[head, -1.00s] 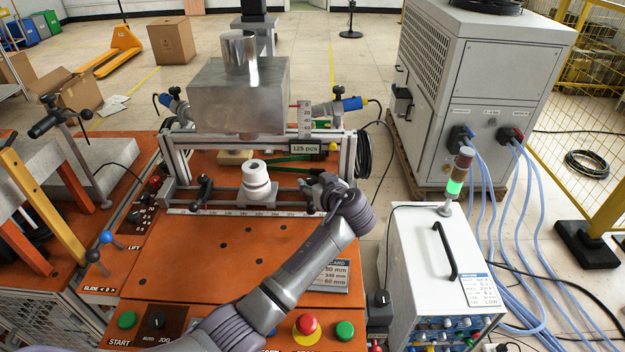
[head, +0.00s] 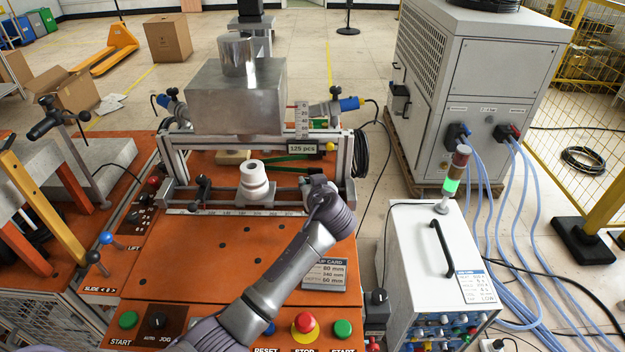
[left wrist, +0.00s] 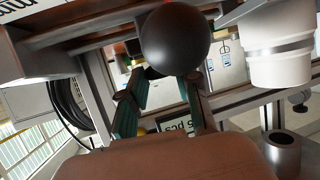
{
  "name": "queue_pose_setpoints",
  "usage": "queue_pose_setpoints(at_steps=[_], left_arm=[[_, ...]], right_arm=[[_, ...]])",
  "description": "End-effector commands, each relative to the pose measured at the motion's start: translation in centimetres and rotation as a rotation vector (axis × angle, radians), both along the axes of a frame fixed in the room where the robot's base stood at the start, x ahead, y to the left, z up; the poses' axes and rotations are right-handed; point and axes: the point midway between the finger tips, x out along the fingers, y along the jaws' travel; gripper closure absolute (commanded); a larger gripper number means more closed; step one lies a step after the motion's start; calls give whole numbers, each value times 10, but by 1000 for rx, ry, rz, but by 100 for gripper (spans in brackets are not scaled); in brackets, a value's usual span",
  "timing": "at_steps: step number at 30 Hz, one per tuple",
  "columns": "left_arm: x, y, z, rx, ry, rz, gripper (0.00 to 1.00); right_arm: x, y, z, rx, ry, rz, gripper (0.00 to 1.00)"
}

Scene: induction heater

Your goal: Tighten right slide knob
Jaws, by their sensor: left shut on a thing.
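The right slide knob is a black ball (left wrist: 175,38) in the left wrist view, at the tips of my left gripper's fingers. My left gripper (head: 318,188) is at the right end of the slide rail and hides most of that knob in the head view. Its two fingers with teal pads also show in the left wrist view (left wrist: 167,78), shut on the knob. The left slide knob (head: 203,183) stands dark on the rail's left part. A white ringed cylinder (head: 253,180) sits between the two. My right gripper is not in view.
A metal block with a cylinder (head: 238,95) stands behind the rail. An orange worktop (head: 215,255) lies in front, with a card and push buttons at its front. A white control box (head: 420,265) with a signal light stands at the right.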

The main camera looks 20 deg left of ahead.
Motion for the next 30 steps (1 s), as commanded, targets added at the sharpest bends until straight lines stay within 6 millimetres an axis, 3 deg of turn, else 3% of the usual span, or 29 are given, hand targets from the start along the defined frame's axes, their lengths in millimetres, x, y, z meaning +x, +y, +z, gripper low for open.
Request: queue_pose_setpoints(at_steps=[18,23,30], left_arm=[[-2,16,7,8,0,-572,100],[-1,20,3,14,-1,-714,100],[0,21,-1,13,-3,-858,100]], right_arm=[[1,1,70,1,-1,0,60],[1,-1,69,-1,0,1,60],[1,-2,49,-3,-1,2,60]])
